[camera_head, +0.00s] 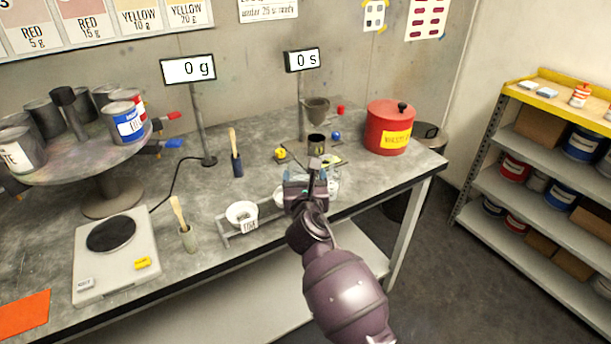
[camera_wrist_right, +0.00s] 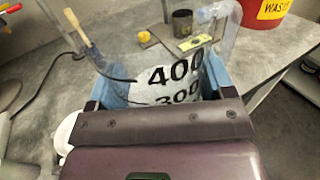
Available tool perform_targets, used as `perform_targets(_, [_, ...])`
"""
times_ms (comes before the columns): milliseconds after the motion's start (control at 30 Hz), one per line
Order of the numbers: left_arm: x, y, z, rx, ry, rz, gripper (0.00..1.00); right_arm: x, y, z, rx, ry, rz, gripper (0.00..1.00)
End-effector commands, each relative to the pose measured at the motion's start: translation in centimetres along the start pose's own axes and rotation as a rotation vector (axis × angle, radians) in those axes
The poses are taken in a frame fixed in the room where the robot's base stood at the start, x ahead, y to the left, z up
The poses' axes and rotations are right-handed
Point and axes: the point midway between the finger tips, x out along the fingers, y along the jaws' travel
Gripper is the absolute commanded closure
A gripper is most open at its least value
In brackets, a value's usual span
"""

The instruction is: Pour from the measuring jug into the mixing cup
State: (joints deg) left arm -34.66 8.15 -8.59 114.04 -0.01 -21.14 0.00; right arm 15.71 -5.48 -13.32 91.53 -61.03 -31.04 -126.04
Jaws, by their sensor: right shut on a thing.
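The measuring jug (camera_wrist_right: 175,78) is clear, with black 400 and 300 marks, and fills the space between the blue fingers of my right gripper (camera_wrist_right: 157,85) in the wrist view. My right gripper (camera_head: 312,182) is shut on it near the bench's front edge in the head view, where the jug (camera_head: 334,186) is mostly hidden behind the gripper. I cannot tell its contents. A dark open cup (camera_head: 316,144) stands beyond the jug; a white cup (camera_head: 241,211) with a label sits in a low rack to the left. I cannot tell which is the mixing cup. My left gripper is out of view.
A scale (camera_head: 117,262) with an empty dark plate and a brush in a holder (camera_head: 187,236) are to the left. Behind are a round paint-can stand (camera_head: 60,165), a grey funnel (camera_head: 317,108) and a red waste can (camera_head: 389,128). The displays read 0 g and 0 s.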

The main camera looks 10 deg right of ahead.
Motion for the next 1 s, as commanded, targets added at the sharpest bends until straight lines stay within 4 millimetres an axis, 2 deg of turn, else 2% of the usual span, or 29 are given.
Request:
perform_targets(233, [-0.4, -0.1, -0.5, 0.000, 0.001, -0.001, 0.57, 0.1, 0.1, 0.2, 0.015, 0.017, 0.008, 0.53])
perform_targets(500, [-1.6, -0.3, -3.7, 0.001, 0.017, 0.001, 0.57, 0.6, -0.3, 0.0, 0.099, 0.129, 0.011, 0.53])
perform_targets(600, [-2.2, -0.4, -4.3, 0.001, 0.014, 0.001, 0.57, 0.8, -0.4, 0.1, 0.124, 0.162, 0.015, 0.53])
perform_targets(767, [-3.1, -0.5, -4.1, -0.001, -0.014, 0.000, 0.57, 1.1, -0.6, 0.2, 0.153, 0.204, 0.014, 0.53])
perform_targets(900, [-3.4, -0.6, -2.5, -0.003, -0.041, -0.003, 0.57, 1.3, -0.8, 0.2, 0.184, 0.237, 0.014, 0.53])
perform_targets(1000, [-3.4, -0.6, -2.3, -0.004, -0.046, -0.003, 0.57, 1.4, -0.9, 0.2, 0.200, 0.259, 0.015, 0.53])
